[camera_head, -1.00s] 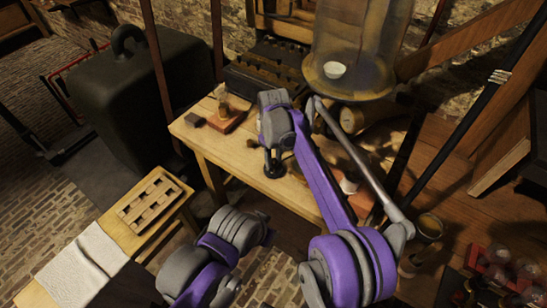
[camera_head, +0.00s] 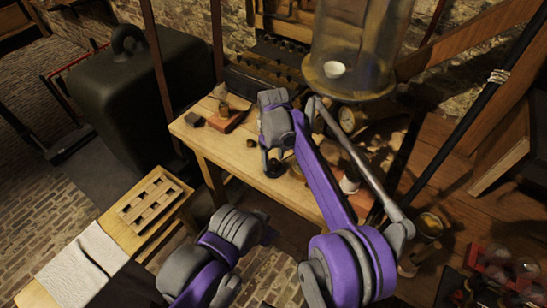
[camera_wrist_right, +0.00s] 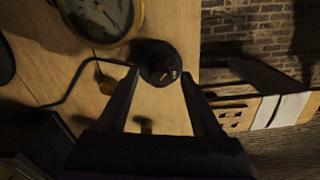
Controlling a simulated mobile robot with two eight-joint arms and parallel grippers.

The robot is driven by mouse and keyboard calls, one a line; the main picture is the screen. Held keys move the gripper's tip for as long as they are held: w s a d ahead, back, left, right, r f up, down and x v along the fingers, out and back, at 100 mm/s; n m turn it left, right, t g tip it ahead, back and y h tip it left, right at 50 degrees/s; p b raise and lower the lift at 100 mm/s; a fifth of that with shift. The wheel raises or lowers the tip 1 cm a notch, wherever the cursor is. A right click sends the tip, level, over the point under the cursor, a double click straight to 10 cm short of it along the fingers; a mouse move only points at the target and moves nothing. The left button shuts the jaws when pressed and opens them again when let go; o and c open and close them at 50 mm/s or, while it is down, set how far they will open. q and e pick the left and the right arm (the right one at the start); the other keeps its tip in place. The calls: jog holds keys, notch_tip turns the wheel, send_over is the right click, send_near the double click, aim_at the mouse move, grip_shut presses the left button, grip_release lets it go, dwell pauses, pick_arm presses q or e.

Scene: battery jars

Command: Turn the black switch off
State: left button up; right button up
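The black switch (camera_wrist_right: 161,66) is a round black piece with a small orange-brown mark, on the wooden table near its edge. In the right wrist view it lies just beyond and between my right fingertips. In the head view the switch (camera_head: 274,168) is partly hidden below my right gripper (camera_head: 270,157). That gripper, also in the wrist view (camera_wrist_right: 160,74), is open with nothing between its fingers; I cannot tell whether a fingertip touches the switch. My left arm (camera_head: 225,243) shows at the bottom of the head view, but its gripper does not.
A round dial gauge (camera_wrist_right: 102,14) lies close to the switch. A small block with a brown base (camera_head: 230,120) sits left of my right arm. A slotted wooden tray (camera_head: 155,202) rests on a bench at left.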

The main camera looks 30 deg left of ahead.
aim_at(273, 160)
jog(key=shift+r, duration=0.1)
notch_tip(273, 160, up, 11)
jog(key=p, duration=0.1)
dwell(0.5)
jog(key=shift+f, duration=0.2)
